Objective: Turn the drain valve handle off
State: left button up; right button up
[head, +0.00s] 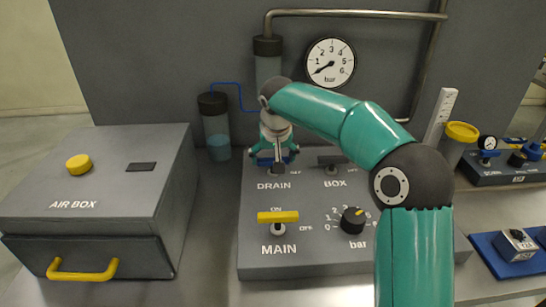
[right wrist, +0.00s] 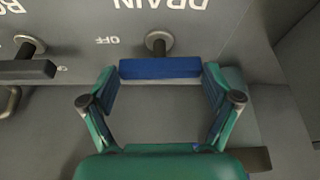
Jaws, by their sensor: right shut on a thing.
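The drain valve handle (right wrist: 160,68) is a blue bar on a short grey stem, seen in the right wrist view. It lies crosswise, parallel to the DRAIN lettering, with the OFF mark to one side of the stem. My right gripper (right wrist: 161,80) has a finger at each end of the bar and is shut on it. In the head view my right gripper (head: 277,155) covers most of the drain handle, just above the DRAIN label. My left gripper is in neither view.
On the grey panel (head: 258,252), a yellow MAIN handle (head: 278,217) and black bar knob (head: 353,220) sit in front. The dark BOX handle (right wrist: 27,69) is beside the drain handle. The grey air box (head: 100,190) stands at the left. A pressure gauge (head: 330,63) is behind.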

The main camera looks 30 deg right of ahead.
jog(key=shift+w+m, duration=0.1)
jog(key=shift+m, duration=0.4)
jog(key=o, duration=0.9)
jog(key=shift+a, duration=0.1)
jog(key=shift+r, duration=0.1)
jog(key=v, duration=1.1)
jog(key=shift+a+r, duration=0.15)
jog(key=shift+r, duration=0.2)
